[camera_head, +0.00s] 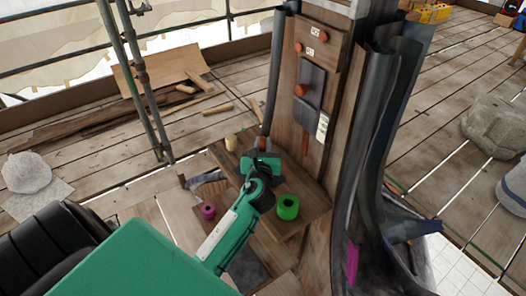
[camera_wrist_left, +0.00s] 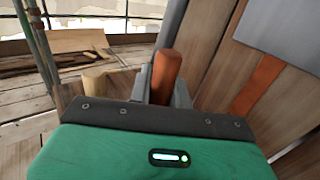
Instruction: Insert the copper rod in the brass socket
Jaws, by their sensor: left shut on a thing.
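My left gripper (camera_head: 264,158) is over the small wooden shelf beside the upright wooden post. It is shut on the copper rod (camera_wrist_left: 166,74), a reddish-brown cylinder standing up between the fingers in the left wrist view. In the head view the rod is mostly hidden by the gripper. A short tan cylinder (camera_head: 231,142) stands at the shelf's back left corner, left of the rod, and also shows in the left wrist view (camera_wrist_left: 93,80). I cannot make out the brass socket for certain. My right gripper is not in view.
A green ring (camera_head: 288,207) sits on the shelf (camera_head: 300,218) and a magenta ring (camera_head: 208,211) lies left of it. The post (camera_head: 335,60) carries a dark plate (camera_head: 311,82) and orange-brown knobs (camera_head: 301,90). Scaffold poles (camera_head: 135,75) stand behind on the left.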

